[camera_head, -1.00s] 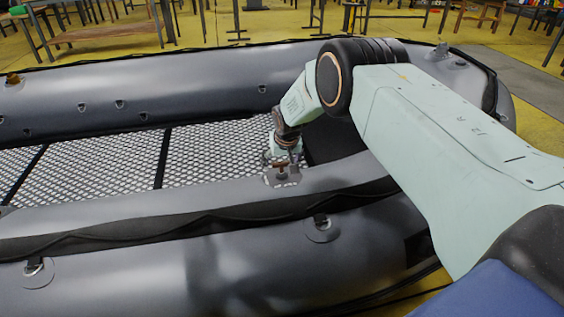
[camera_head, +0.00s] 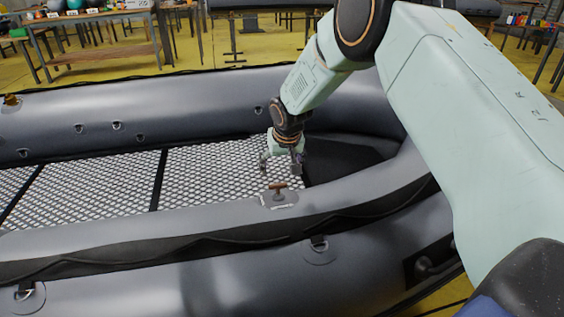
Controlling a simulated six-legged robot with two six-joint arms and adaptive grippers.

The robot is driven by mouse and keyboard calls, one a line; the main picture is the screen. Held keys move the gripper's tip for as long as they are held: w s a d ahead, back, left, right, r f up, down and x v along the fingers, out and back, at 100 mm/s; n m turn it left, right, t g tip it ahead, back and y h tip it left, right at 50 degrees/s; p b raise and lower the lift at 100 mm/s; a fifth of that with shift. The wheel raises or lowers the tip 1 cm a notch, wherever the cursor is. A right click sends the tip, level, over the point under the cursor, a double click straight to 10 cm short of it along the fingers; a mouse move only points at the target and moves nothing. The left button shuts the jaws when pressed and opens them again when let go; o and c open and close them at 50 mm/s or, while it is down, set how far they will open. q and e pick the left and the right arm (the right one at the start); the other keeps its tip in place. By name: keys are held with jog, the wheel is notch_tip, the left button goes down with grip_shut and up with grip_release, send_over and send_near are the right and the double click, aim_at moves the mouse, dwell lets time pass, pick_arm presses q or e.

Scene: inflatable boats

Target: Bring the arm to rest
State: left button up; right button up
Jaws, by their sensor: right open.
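My right arm reaches in from the right over a grey inflatable boat (camera_head: 120,235). Its right gripper (camera_head: 280,163) points down above the boat's patterned floor, with its fingers apart and nothing between them. A small fitting with a brown top (camera_head: 278,190) stands on the near tube, just below the gripper in the picture. The gripper looks clear of it. My left gripper is not in view.
Handles and ring patches (camera_head: 318,250) line the tubes. A dark section (camera_head: 340,160) lies inside the boat right of the gripper. Workbenches (camera_head: 95,35) with items stand behind on the yellow floor (camera_head: 205,58).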

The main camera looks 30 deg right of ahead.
aim_at(278, 185)
jog(key=shift+v, duration=0.85)
jog(key=x, duration=1.2)
jog(key=shift+r, duration=0.1)
jog(key=shift+s, duration=0.1)
